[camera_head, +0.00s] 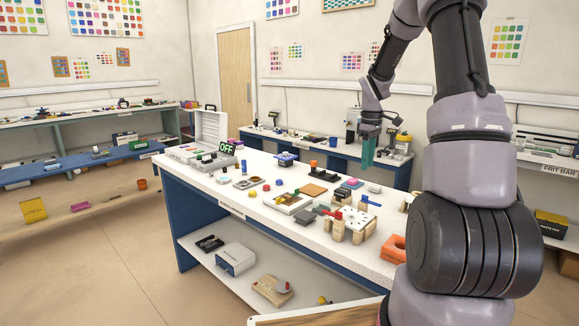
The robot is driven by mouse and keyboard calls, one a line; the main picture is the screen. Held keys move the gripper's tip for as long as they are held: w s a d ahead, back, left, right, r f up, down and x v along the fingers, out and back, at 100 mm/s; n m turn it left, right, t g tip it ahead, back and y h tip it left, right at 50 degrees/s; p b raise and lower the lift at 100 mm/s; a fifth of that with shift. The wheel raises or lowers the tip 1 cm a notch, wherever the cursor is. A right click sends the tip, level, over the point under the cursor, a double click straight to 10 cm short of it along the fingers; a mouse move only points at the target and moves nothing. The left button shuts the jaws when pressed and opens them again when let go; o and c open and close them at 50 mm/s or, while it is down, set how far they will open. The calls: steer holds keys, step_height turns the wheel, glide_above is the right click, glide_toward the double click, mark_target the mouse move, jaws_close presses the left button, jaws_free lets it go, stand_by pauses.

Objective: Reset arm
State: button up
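My arm rises at the right of the view, bends at the top and reaches down to the back right of the white worktable (225,190). My gripper (369,146) hangs in the air above the table's far right part, pointing down. A teal-green upright piece (368,154) shows at its end. The view is too small to tell whether the fingers are closed on this piece or whether it is part of the gripper. The fingers are not clearly visible.
My arm hides the table's right end. Open floor lies at the left front (110,265).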

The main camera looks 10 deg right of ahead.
steer(key=s+a+r+m+t, duration=0.2)
steer(key=s+a+r+m, duration=0.15)
steer(key=s+r, duration=0.35)
steer(key=s+a+r+m+t, duration=0.1)
steer(key=s+a+r+m, duration=0.1)
steer(key=s+a+r, duration=0.45)
steer(key=s+a+r+m+t+y, duration=0.1)
steer(key=s+a+r+m+t, duration=0.1)
steer(key=s, duration=0.5)
steer(key=s+a+r+m+t+y, duration=0.1)
steer(key=s+a+r+m+t, duration=0.1)
steer(key=s, duration=0.5)
step_height(320, 180, up, 3)
steer(key=shift+a+f+m, duration=0.2)
steer(key=shift+a+m, duration=0.55)
steer(key=shift+m, duration=0.4)
